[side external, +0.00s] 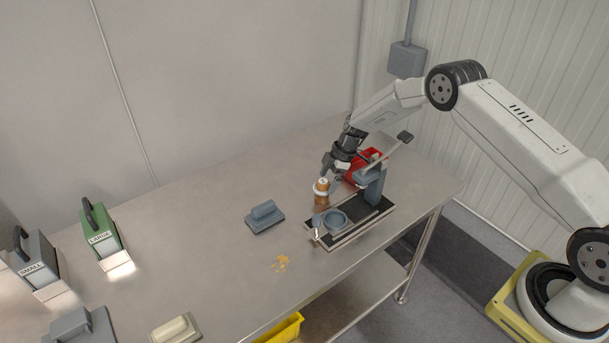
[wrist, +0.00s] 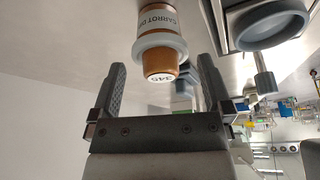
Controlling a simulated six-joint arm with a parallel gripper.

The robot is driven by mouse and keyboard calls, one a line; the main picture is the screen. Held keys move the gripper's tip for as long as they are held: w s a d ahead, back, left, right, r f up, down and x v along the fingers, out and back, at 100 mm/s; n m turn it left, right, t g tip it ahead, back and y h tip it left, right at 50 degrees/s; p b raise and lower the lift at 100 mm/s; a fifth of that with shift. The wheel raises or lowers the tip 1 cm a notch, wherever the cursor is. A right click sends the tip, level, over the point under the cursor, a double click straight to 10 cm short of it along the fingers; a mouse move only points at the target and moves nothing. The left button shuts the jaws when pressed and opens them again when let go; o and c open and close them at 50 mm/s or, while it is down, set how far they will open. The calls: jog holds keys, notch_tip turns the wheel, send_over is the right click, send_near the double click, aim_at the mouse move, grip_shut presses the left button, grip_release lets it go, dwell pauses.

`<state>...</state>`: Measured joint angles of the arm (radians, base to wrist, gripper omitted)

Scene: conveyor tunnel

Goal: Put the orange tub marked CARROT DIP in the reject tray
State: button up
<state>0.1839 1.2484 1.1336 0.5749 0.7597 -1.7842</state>
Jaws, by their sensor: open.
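The orange-brown tub (side external: 321,197) stands on the steel table, left of a grey bench device. In the wrist view the tub (wrist: 160,52) shows the words CARROT D..., a grey band around it and a white top marked 345. My gripper (side external: 327,172) is open just above and beside the tub in the side view. In the wrist view the two fingers (wrist: 163,85) are spread, with the tub's numbered end at the gap between their tips; contact cannot be told.
The grey device (side external: 371,186) with a round ring (side external: 336,219) stands close right of the tub. Green LARGE (side external: 101,237) and grey SMALL (side external: 36,262) blocks stand far left. The middle table is mostly clear.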

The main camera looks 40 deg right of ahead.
aim_at(323, 188)
jog(key=shift+x, duration=2.1)
jog(key=shift+r, duration=0.1)
jog(key=c, duration=1.2)
jog(key=shift+o, duration=0.2)
jog(key=shift+r, duration=0.1)
jog(key=shift+r, duration=4.9)
